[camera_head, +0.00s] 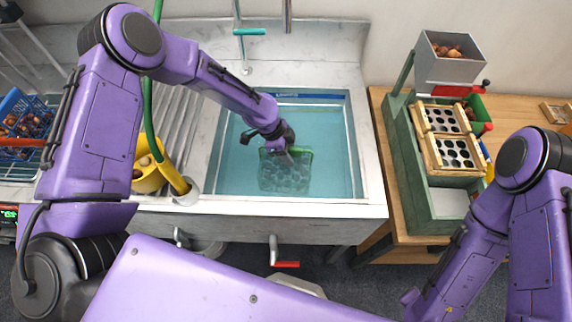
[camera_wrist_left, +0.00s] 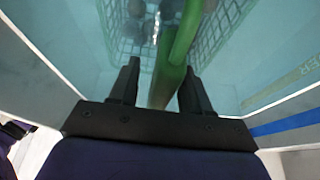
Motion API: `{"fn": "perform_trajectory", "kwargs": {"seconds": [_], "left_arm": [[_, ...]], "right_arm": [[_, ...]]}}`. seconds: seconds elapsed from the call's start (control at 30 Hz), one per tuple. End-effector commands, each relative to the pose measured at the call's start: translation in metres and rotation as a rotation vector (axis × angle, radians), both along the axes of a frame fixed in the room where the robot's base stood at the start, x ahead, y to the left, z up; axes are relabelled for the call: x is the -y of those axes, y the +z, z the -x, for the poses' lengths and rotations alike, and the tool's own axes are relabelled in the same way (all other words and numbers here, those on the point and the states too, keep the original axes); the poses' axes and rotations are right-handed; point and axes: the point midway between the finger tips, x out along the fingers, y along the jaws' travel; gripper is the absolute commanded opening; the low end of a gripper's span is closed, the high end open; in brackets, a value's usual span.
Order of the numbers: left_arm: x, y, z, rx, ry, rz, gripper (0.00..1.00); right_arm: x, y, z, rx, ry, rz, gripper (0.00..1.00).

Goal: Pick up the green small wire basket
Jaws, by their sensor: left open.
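The green small wire basket (camera_head: 285,180) sits in the water of the sink (camera_head: 230,186), with round shapes blurred inside it. Its green rim shows at the top. My left gripper (camera_head: 288,154) reaches down over the back edge of the basket. In the left wrist view, my left gripper (camera_wrist_left: 160,75) is open, and a green bar of the basket (camera_wrist_left: 228,28) runs between its two fingers. I cannot tell whether the fingers touch the bar. Of my right arm only the links show at the right; its gripper is out of view.
A yellow container (camera_head: 150,178) stands left of the sink by a green hose. A blue basket (camera_head: 22,125) with brown items is at far left. A wooden table (camera_head: 385,105) at right holds a green stand and a grey hopper (camera_head: 447,68). A faucet (camera_head: 248,31) stands behind the sink.

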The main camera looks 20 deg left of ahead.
Motion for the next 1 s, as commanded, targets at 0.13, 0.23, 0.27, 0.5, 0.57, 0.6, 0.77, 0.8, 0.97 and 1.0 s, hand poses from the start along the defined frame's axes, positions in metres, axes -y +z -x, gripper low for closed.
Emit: {"fn": "perform_trajectory", "kwargs": {"seconds": [0.13, 0.23, 0.27, 0.5, 0.57, 0.6, 0.77, 0.8, 0.97, 1.0], "left_arm": [[-0.0002, 0.0000, -0.0001, 0.000, 0.000, 0.000, 0.38], [-0.0004, 0.0002, 0.0000, 0.000, 0.000, 0.000, 0.06], [-0.0004, 0.0002, 0.0001, 0.000, 0.000, 0.000, 0.00], [-0.0005, 0.0001, 0.0002, 0.000, 0.000, -0.001, 0.00], [-0.0006, 0.0000, 0.0003, -0.001, 0.000, -0.001, 0.00], [-0.0006, 0.0000, 0.0003, -0.001, 0.000, -0.001, 0.00], [-0.0007, 0.0000, 0.0004, -0.001, 0.000, -0.001, 0.00], [-0.0007, 0.0000, 0.0004, -0.001, 0.000, -0.001, 0.00], [-0.0008, 0.0000, 0.0006, -0.001, 0.000, -0.001, 0.00], [-0.0008, 0.0000, 0.0006, -0.001, 0.000, -0.001, 0.00]], "right_arm": [[0.0000, -0.0006, 0.0003, -0.001, 0.000, -0.001, 0.43], [0.0000, -0.0006, 0.0003, -0.001, 0.000, -0.001, 0.43], [0.0000, -0.0006, 0.0003, -0.001, 0.000, -0.001, 0.43], [0.0001, -0.0007, 0.0002, 0.000, 0.000, 0.000, 0.43], [-0.0001, -0.0007, 0.0002, 0.000, 0.000, 0.000, 0.43], [0.0000, -0.0007, 0.0001, 0.000, 0.000, 0.000, 0.43], [0.0000, -0.0007, 0.0001, 0.000, 0.000, 0.000, 0.43], [0.0000, -0.0007, 0.0001, 0.000, 0.000, 0.000, 0.43], [0.0000, -0.0007, 0.0001, 0.000, 0.000, 0.000, 0.43], [0.0000, -0.0007, 0.0001, 0.000, 0.000, 0.000, 0.43]]}}
